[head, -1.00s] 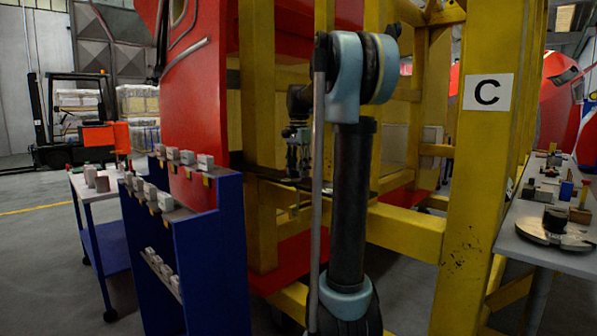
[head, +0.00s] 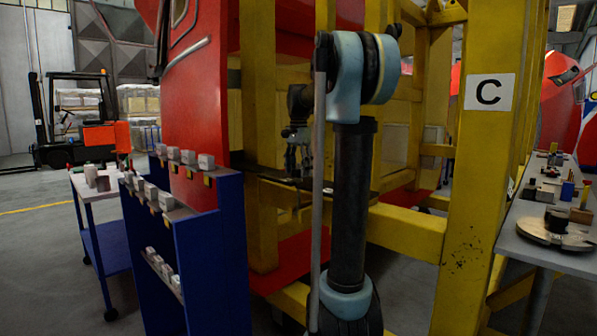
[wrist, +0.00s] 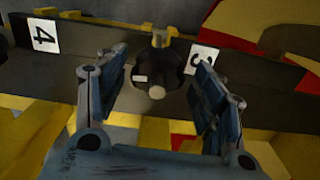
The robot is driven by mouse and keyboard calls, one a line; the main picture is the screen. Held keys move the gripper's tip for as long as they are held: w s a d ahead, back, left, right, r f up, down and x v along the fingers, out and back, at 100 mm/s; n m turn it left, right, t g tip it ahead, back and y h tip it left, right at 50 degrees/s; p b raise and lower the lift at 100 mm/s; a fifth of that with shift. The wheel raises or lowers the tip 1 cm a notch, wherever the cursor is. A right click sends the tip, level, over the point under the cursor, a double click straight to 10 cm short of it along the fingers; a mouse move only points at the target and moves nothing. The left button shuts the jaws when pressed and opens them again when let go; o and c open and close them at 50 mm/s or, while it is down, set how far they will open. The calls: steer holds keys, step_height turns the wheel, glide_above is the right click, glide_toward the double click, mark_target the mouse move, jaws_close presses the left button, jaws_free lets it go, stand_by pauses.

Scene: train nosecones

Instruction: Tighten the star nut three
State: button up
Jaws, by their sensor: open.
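A label reading 4 (wrist: 43,36) is at the left. My gripper (wrist: 162,64) is open, with one finger on each side of the knob in the picture. I cannot tell whether they touch it. In the head view my gripper (head: 298,157) is small, beside the yellow frame.
The yellow frame (head: 470,150), marked C, stands close around my arm. A red nosecone (head: 200,110) is behind it. A blue rack (head: 222,250) with several grey blocks stands at the left. A grey worktable (head: 530,225) with parts is at the right.

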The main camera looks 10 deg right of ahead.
step_height(320, 180, up, 12)
steer(key=shift+f, duration=0.1)
stand_by(0.5)
step_height(320, 180, up, 6)
steer(key=n, duration=0.4)
step_height(320, 180, down, 17)
steer(key=shift+s+r, duration=0.1)
steer(key=shift+s, duration=0.05)
stand_by(0.6)
steer(key=c, duration=1)
